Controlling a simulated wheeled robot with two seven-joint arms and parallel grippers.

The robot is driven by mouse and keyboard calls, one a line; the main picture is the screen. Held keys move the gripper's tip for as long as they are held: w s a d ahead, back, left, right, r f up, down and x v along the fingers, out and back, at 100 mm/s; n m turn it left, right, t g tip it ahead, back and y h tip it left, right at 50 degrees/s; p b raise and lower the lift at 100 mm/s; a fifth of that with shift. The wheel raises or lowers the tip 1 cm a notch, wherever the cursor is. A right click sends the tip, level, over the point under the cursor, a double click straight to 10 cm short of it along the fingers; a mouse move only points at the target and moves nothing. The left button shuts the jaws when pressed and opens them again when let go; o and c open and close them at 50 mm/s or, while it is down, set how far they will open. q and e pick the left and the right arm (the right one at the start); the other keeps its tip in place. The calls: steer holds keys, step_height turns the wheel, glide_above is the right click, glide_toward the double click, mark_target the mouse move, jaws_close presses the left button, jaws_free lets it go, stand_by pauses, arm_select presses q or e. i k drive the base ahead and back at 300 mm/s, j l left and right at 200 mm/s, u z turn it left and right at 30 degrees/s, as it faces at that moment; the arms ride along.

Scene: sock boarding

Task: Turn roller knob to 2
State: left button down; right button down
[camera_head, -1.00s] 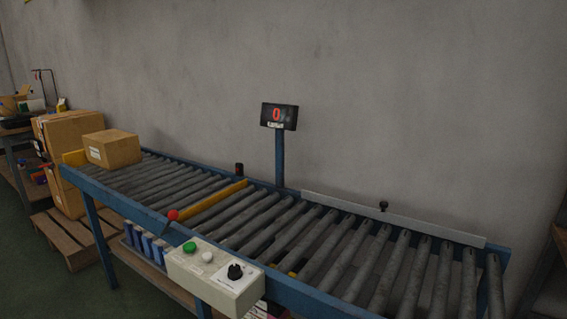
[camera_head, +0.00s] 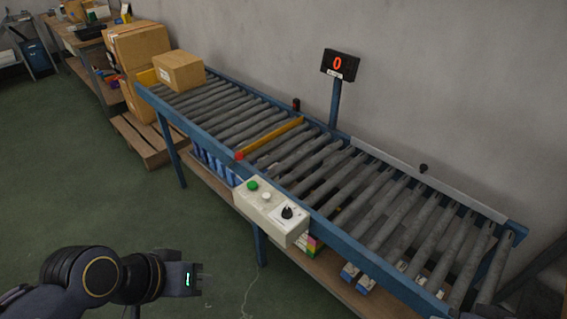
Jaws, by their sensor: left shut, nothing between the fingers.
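The black roller knob (camera_head: 287,212) sits on the right part of a beige control box (camera_head: 262,222) on the conveyor's front rail. Its setting marks are too small to read. A green button (camera_head: 252,186) and a white button (camera_head: 266,196) are to its left. The display (camera_head: 341,65) on a blue post behind the rollers shows a red 0. My left gripper (camera_head: 200,280) is shut and empty, low at the left of the view, apart from the box and over the floor. My right gripper is not in view.
The roller conveyor (camera_head: 330,222) runs from upper left to lower right. A cardboard box (camera_head: 180,72) rests on its far end. A wooden pallet (camera_head: 148,140) lies at the left. The green floor in front is clear.

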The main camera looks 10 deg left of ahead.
mark_target(287, 214)
steer(key=j+u, duration=0.15)
steer(key=u, duration=0.25)
steer(key=i+j+u, duration=0.1)
steer(key=u, duration=0.25)
steer(key=i+j+u, duration=0.1)
steer(key=u, duration=0.3)
